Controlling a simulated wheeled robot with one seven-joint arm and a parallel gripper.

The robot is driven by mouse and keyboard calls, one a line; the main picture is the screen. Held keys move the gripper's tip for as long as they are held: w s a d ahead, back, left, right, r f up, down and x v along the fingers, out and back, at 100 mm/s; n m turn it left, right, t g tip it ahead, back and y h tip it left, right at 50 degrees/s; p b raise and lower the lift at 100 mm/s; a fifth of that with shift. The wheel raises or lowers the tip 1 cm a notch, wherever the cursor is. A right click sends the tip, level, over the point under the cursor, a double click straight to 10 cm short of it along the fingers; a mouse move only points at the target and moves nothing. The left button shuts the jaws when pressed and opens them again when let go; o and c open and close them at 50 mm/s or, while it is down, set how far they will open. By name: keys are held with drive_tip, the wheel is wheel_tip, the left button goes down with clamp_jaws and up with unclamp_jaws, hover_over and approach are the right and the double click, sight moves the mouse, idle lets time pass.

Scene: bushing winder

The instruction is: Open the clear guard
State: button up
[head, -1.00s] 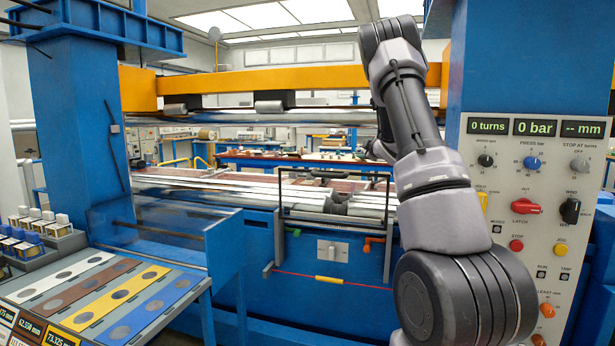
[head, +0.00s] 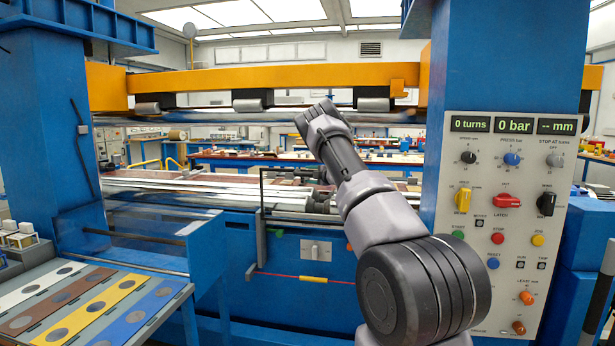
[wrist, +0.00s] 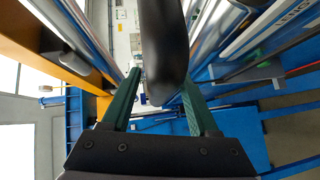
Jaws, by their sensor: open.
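A thin black frame (head: 262,188) with a see-through middle stands at the front of the machine in the head view, which may be the clear guard. My arm hides its right part. A separate clear bluish panel (head: 150,238) stands to its left, beside the sample boards. My gripper is hidden behind my arm in the head view. In the wrist view my gripper (wrist: 161,78) has its two green fingers apart. A dark rounded bar (wrist: 165,45) shows between or beyond the fingers; I cannot tell what it is or whether they touch it.
A control panel (head: 509,150) with knobs and displays is at the right. A yellow beam (head: 290,80) spans the machine above rollers. A blue column (head: 50,130) and a sloped table of coloured boards (head: 95,300) are at the left. A red cord (head: 285,276) hangs in front.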

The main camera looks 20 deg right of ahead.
drive_tip(key=shift+x, duration=1)
drive_tip(key=shift+c, duration=0.3)
clamp_jaws()
idle(0.5)
